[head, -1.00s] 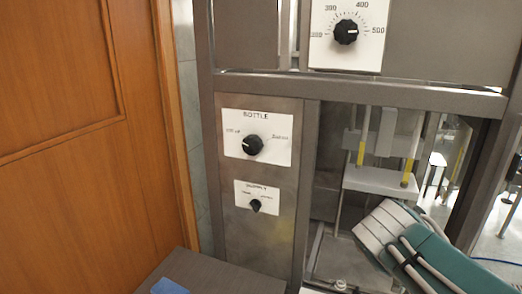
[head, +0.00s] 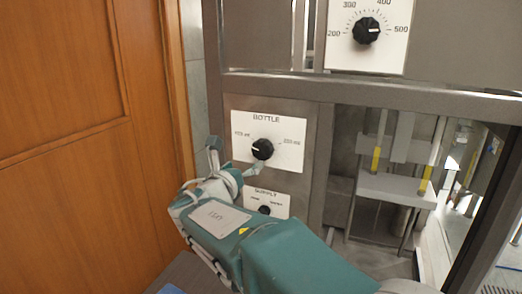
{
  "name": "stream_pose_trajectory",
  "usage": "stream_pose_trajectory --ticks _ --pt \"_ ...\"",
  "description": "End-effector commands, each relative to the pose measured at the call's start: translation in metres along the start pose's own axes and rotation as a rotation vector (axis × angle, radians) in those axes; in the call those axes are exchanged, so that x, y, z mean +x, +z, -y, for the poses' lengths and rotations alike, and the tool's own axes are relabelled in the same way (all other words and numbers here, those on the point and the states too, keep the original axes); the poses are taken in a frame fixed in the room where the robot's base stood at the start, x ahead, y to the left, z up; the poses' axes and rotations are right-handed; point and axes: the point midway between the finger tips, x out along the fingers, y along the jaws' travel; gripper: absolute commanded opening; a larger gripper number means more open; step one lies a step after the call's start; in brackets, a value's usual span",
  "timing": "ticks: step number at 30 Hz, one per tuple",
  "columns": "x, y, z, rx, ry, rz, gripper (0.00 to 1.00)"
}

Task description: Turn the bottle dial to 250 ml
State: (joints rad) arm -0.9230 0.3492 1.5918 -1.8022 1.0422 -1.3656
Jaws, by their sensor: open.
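The bottle dial (head: 262,149) is a black knob on a white plate (head: 290,155) marked BOTTLE. Its pale pointer mark faces left, towards the left label. A label stands on each side of the knob; their small print is too blurred to read surely. My gripper (head: 230,154) is open, at the lower left of the dial. One finger rises left of the plate and the other reaches over the plate's lower left, below the knob. The knob does not sit between the fingers. Whether a finger touches the plate I cannot tell.
The supply knob (head: 264,210) sits below, partly hidden by my arm. A larger dial (head: 366,31) with a scale from 200 to 500 is at upper right. A wooden door (head: 70,120) stands left. A metal frame bar (head: 400,97) crosses above an open bay with yellow-marked rods.

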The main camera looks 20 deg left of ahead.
Motion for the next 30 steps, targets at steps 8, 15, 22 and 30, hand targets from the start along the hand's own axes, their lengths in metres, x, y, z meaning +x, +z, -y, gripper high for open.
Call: stream_pose_trajectory --ticks 8,15,22,30 --pt "0.052 -0.001 0.004 0.004 -0.004 -0.003 1.00" --pt "0.088 -0.001 0.003 0.006 -0.002 -0.003 1.00" --pt "0.099 -0.001 0.003 0.005 -0.001 -0.003 1.00" --pt "0.099 -0.001 0.003 0.005 -0.001 -0.003 0.64"
